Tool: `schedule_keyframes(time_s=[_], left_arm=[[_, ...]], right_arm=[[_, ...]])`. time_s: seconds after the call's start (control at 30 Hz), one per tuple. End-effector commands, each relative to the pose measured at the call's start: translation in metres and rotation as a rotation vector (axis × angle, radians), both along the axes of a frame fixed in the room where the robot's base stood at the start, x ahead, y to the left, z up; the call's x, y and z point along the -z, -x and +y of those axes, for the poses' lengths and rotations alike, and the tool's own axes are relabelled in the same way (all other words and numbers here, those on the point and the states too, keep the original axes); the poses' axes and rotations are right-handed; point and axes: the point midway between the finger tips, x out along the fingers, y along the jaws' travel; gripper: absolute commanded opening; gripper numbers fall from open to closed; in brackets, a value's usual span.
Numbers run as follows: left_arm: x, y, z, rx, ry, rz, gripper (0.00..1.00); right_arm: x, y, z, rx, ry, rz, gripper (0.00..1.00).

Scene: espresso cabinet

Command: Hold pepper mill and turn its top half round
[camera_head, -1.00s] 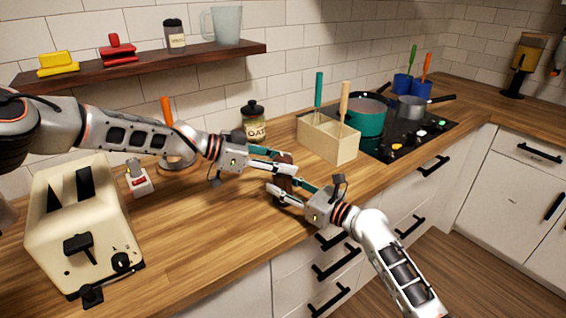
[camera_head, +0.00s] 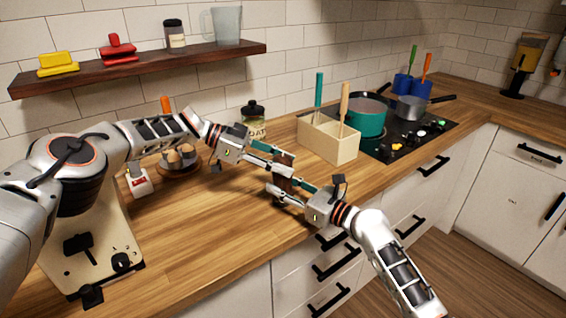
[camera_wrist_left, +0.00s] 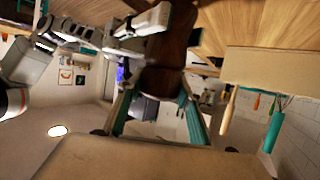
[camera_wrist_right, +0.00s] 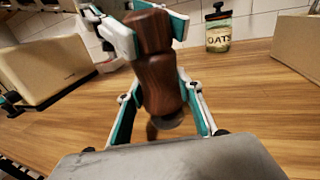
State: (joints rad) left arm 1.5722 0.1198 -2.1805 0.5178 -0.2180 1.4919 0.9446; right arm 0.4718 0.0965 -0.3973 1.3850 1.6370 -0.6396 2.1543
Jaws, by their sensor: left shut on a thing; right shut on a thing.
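The dark brown wooden pepper mill (camera_wrist_right: 160,82) stands close to upright over the counter in the right wrist view. Both grippers hold it, so much of it is hidden in the head view. My left gripper (camera_head: 279,163) is shut on its upper part; the teal-lined fingers also show at the top of the right wrist view. My right gripper (camera_head: 281,190) is shut on the lower body, below the left one. In the left wrist view the mill (camera_wrist_left: 165,50) lies between the fingers. I cannot tell whether its base touches the counter.
A wooden utensil box (camera_head: 330,142) stands behind and right of the mill, with the hob and teal pot (camera_head: 366,120) beyond. An oats jar (camera_wrist_right: 218,32) is behind. A toaster (camera_head: 88,240) stands at the left. The counter (camera_head: 210,225) in front is mostly clear.

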Motion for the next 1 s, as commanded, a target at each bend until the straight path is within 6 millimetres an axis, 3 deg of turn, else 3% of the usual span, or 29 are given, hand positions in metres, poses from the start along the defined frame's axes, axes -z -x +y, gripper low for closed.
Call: schedule_keyframes(time_s=[0.47,0.5,0.57,1.0], left_arm=[[-0.0035,-0.0002,-0.0010,0.004,0.007,0.003,0.14],[-0.0034,-0.0002,-0.0009,0.004,0.007,0.003,0.38],[-0.0033,-0.0003,-0.0007,0.003,0.007,0.003,0.53],[-0.0030,-0.0012,0.0069,0.002,0.002,0.003,0.53]], right_arm=[[0.0026,0.0027,0.0035,-0.008,0.007,-0.001,0.00],[0.0027,0.0027,0.0033,-0.008,0.007,-0.001,0.00],[0.0027,0.0025,0.0032,-0.007,0.006,0.000,0.00],[0.0027,0.0007,0.0002,-0.001,0.004,0.002,0.00]])
